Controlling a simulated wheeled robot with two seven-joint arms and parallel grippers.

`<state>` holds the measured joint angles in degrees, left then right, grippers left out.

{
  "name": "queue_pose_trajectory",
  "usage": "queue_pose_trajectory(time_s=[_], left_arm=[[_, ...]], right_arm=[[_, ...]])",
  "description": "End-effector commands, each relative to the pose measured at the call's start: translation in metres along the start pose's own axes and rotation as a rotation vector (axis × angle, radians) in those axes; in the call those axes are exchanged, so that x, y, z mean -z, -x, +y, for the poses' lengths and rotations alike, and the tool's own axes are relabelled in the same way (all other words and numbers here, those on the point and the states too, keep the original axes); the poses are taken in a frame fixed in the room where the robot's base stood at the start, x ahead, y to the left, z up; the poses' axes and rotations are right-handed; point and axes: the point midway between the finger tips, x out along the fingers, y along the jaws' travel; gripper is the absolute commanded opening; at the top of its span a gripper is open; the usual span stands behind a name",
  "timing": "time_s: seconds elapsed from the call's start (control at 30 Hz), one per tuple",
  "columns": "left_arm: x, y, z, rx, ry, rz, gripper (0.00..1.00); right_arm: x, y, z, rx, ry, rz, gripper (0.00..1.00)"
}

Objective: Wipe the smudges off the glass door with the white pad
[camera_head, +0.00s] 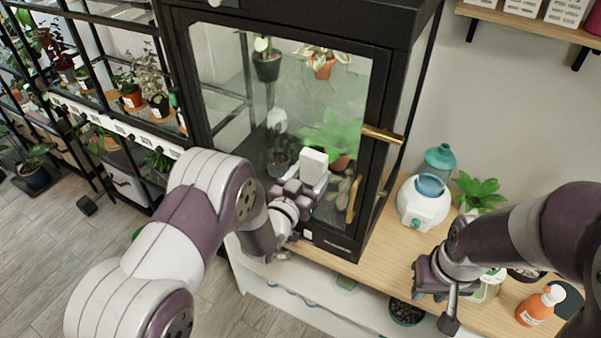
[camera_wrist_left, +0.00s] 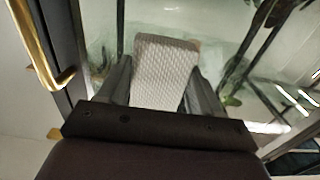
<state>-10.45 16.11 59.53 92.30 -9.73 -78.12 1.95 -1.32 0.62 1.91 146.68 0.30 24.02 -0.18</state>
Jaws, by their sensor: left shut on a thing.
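My left gripper (camera_head: 306,184) is in front of the door's lower right part, shut on the white pad (camera_head: 314,160). The textured pad (camera_wrist_left: 165,72) stands up between the two fingers of the gripper (camera_wrist_left: 163,95) in the left wrist view, facing the glass. I cannot tell whether it touches the glass. Pale hazy patches show on the glass, but I cannot tell smudges from reflections. My right gripper (camera_head: 438,292) is over the bench at the right, its jaw opening unclear.
Potted plants stand inside the cabinet. A white humidifier-like device (camera_head: 423,204), a leafy plant (camera_head: 479,191) and an orange bottle (camera_head: 540,306) stand on the wooden bench. A plant rack (camera_head: 120,120) is at left.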

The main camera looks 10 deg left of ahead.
Motion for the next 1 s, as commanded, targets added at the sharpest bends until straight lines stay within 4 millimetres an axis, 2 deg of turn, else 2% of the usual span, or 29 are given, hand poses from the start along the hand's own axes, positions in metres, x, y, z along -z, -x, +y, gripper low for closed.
queue_pose_trajectory(time_s=[0.1,0.2,0.4,0.47,0.7,1.0], left_arm=[[0.0,0.0,0.016,-0.005,-0.001,0.002,0.4],[0.0,0.001,0.024,-0.003,0.0,0.002,0.4],[-0.002,-0.002,0.026,0.0,0.0,0.003,0.4],[0.0,-0.002,0.023,0.001,0.0,0.002,0.4],[0.0,-0.001,-0.005,0.004,0.0,0.003,0.41],[0.0,0.0,-0.023,0.004,-0.001,0.004,0.4]], right_arm=[[0.0,-0.002,0.0,0.0,0.0,0.0,0.33],[0.0,-0.003,0.0,0.0,0.0,0.0,0.33],[-0.001,-0.009,0.0,0.0,0.0,0.0,0.33],[-0.001,-0.008,0.0,0.0,0.0,0.0,0.33],[-0.002,-0.013,0.0,0.0,0.0,0.0,0.33],[-0.002,-0.016,0.0,0.0,0.0,0.0,0.33]])
